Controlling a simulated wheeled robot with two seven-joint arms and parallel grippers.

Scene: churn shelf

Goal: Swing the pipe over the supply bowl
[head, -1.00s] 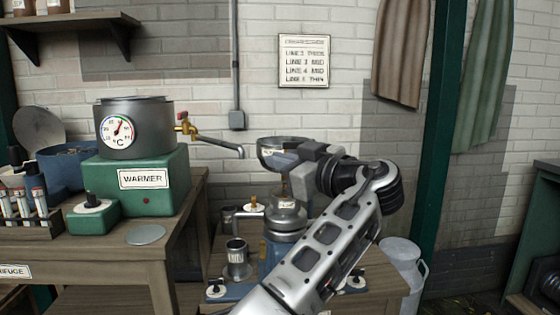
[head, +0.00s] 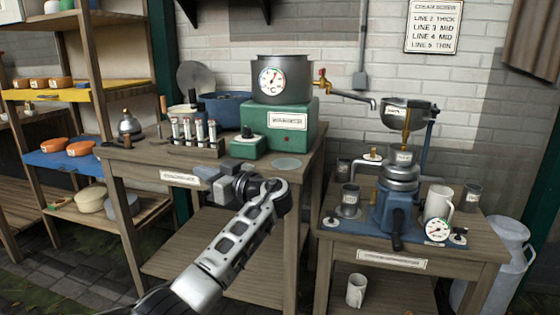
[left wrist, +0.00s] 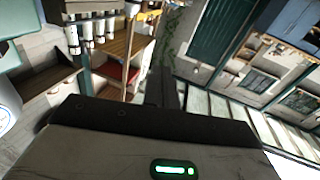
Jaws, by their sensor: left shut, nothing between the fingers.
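The grey pipe (head: 352,95) runs right from a brass tap (head: 322,82) on the warmer's pot (head: 283,80). Its bent-down tip is just left of the supply bowl's rim and appears apart from it. The supply bowl (head: 397,115) is a dark metal bowl above the blue separator machine (head: 396,208) on the right bench. My left gripper (head: 205,180) is in front of the left bench's front edge, well left of and below the pipe, shut and empty. Its dark fingers also show in the left wrist view (left wrist: 163,88). My right gripper is not in view.
The green warmer (head: 290,128) stands on the left bench, with a rack of vials (head: 195,140) beside it. A white mug (head: 438,203) and a dial (head: 437,230) are by the separator. A gap separates the two benches. Shelves (head: 75,90) stand at far left.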

